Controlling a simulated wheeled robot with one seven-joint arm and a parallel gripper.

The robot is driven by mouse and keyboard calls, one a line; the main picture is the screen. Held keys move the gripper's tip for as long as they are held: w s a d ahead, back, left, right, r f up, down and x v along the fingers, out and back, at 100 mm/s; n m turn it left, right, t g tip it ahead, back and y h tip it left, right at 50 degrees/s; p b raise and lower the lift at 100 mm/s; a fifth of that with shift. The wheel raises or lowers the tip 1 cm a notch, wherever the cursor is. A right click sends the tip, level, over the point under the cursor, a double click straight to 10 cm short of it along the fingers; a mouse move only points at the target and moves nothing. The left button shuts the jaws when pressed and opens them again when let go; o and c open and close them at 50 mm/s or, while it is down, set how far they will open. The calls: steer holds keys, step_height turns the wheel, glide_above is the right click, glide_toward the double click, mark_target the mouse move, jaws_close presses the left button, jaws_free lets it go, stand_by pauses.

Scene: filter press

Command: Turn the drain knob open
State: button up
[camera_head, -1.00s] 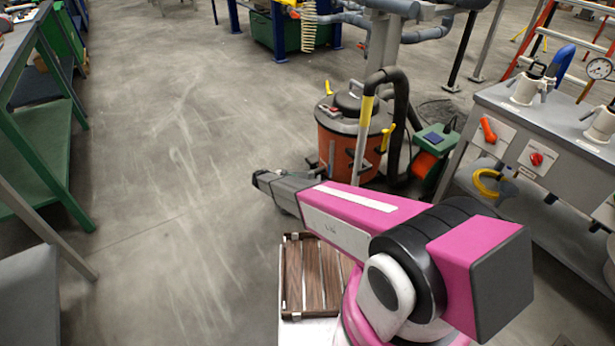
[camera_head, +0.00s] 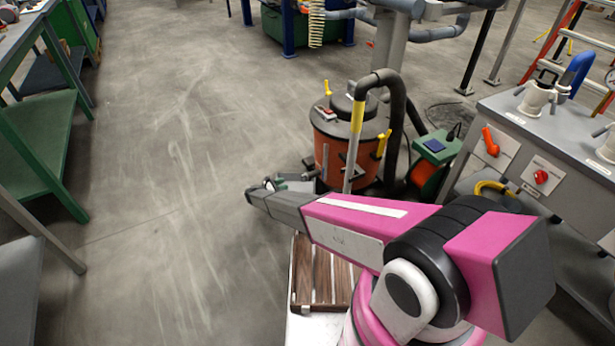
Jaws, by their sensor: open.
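A red knob (camera_head: 541,176) sits on a white plate on the front of the grey cabinet (camera_head: 519,118) at the right. An orange lever handle (camera_head: 490,141) is on another plate to its left. I cannot read which one is marked as the drain. My pink and grey arm reaches left across the lower middle. My gripper (camera_head: 298,181) shows only partly past the dark end of the forearm, near the vacuum's base. It is open and appears empty, far left of the cabinet and touching neither control. Its fingertips are hard to make out.
An orange shop vacuum (camera_head: 344,146) with a black hose and a green cable reel (camera_head: 436,148) stand between my arm and the cabinet. A green bench (camera_head: 38,130) is at the left. The floor left of centre is clear.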

mark_target(304, 178)
steer(key=x, duration=1.1)
steer(key=shift+f, duration=0.1)
jaws_close()
